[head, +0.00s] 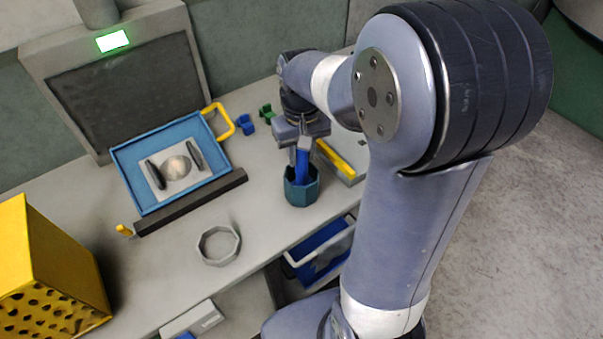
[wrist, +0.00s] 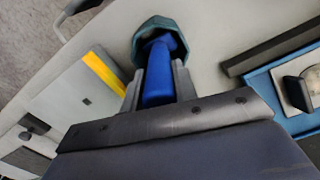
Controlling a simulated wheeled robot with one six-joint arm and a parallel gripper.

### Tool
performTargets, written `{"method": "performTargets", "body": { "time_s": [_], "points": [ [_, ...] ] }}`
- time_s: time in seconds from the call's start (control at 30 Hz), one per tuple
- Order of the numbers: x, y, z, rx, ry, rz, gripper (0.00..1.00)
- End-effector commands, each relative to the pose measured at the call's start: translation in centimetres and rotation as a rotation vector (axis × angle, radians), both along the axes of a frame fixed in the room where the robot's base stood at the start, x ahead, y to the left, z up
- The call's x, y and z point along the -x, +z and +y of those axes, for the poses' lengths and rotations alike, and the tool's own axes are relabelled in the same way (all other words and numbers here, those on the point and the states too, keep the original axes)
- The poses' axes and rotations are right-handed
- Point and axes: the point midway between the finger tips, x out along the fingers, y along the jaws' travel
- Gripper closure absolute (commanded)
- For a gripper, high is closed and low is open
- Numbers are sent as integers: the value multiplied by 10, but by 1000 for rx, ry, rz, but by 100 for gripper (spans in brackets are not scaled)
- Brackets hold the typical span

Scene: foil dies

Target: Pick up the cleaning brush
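The cleaning brush (head: 302,168) shows as a blue handle standing upright in a dark teal, many-sided cup (head: 301,192) on the bench. Its lower end is hidden inside the cup. My gripper (head: 304,150) points down over the cup, with the handle between its fingers. In the wrist view the brush handle (wrist: 158,82) lies between the two grey fingers of my gripper (wrist: 158,88), very close to both. I cannot tell whether the fingers press on it. The cup (wrist: 160,28) is just beyond the fingertips.
A blue tray (head: 219,184) with a round piece lies to the left, behind a dark bar (head: 190,202). A grey ring (head: 218,245) and a yellow perforated box (head: 50,265) stand nearer the front. A grey block with a yellow strip (head: 338,160) is close right of the cup.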

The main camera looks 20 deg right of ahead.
Motion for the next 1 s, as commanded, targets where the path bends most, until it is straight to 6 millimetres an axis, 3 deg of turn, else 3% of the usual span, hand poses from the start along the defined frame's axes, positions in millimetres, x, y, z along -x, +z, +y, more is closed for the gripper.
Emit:
{"method": "performTargets", "body": {
  "time_s": [0.27, 0.63, 0.83, 1.0],
  "points": [
    [0, 0, 0, 0, 0, 0, 96],
    [0, 5, 0, 0, 0, -1, 97],
    [-1, 28, 0, 0, 0, -4, 97],
    [-1, 61, 0, 0, 0, -6, 97]
  ]
}}
